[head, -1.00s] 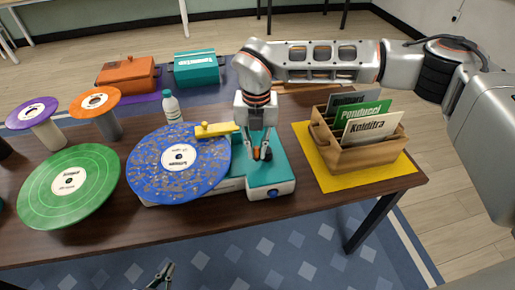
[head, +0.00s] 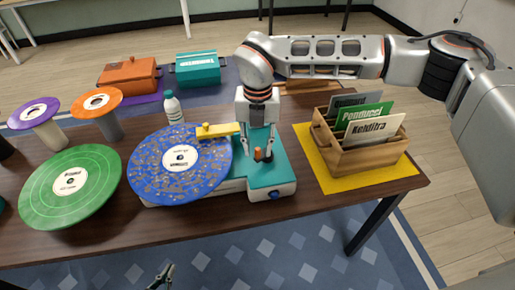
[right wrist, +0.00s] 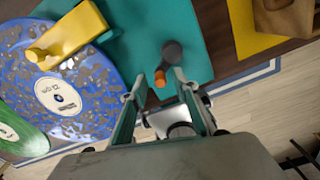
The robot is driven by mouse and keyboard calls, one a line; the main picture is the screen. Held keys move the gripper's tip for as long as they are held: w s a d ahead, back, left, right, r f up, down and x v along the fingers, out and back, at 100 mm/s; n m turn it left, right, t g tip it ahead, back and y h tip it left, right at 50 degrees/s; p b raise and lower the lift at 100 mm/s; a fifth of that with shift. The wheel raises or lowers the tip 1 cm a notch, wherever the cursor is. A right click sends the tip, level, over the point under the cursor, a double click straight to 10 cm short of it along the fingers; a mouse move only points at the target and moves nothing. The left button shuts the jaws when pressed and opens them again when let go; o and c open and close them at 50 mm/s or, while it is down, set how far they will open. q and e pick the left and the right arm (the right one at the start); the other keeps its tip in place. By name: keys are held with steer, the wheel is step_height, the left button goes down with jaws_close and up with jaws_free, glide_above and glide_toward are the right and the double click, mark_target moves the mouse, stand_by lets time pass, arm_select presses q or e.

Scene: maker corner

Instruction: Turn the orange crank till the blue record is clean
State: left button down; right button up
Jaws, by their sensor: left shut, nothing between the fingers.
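The blue record (head: 150,178) lies on the teal and white machine (head: 271,176), its surface covered with grey-brown specks. A yellow arm (head: 217,131) reaches over its edge. The orange crank (head: 258,154), an orange knob on a dark arm, is on the machine's teal top. My right gripper (head: 259,150) points down at the crank. In the right wrist view its fingers (right wrist: 164,92) are apart, with the orange knob (right wrist: 160,79) near and between their tips; contact cannot be told. My left gripper (head: 165,274) is shut and empty at the bottom edge, in front of the table.
A wooden crate (head: 365,158) of record sleeves stands on a yellow mat (head: 345,184) to the right. A green record (head: 72,187) is at left, with purple and orange discs on stands behind it. A bottle (head: 173,108) stands behind the blue record. Orange and teal boxes are farther back.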

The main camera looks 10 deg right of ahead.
mark_target(257, 148)
step_height(257, 148, up, 11)
steer(key=shift+f, duration=0.2)
steer(key=shift+a, duration=0.1)
stand_by(1.1)
